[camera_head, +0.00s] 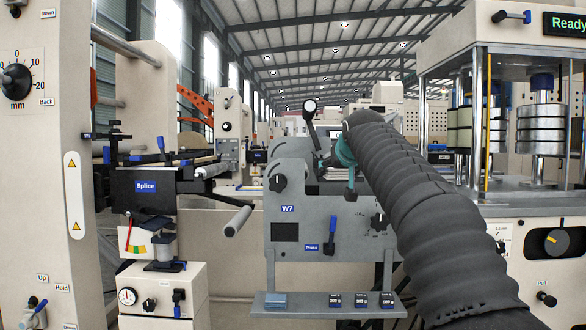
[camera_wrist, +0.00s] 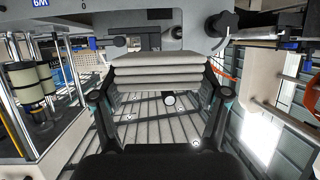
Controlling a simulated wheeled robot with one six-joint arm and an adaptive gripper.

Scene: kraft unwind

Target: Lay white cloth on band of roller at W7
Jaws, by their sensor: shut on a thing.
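My gripper (camera_wrist: 158,84) shows in the wrist view with its two dark fingers on either side of a pale, layered stack. The stack looks like the folded white cloth (camera_wrist: 158,70), and my gripper is shut on it. The cloth cannot be made out in the head view, where my dark sleeved arm reaches to the grey unit labelled W7 (camera_head: 288,209). Whether the cloth touches anything is unclear.
A shelf (camera_head: 328,311) below W7 carries a blue block-like thing (camera_head: 275,300) and several dark weights. A grey roller end (camera_head: 238,220) juts out at left, near the Splice unit (camera_head: 146,186). A machine with metal columns (camera_head: 541,125) stands at right.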

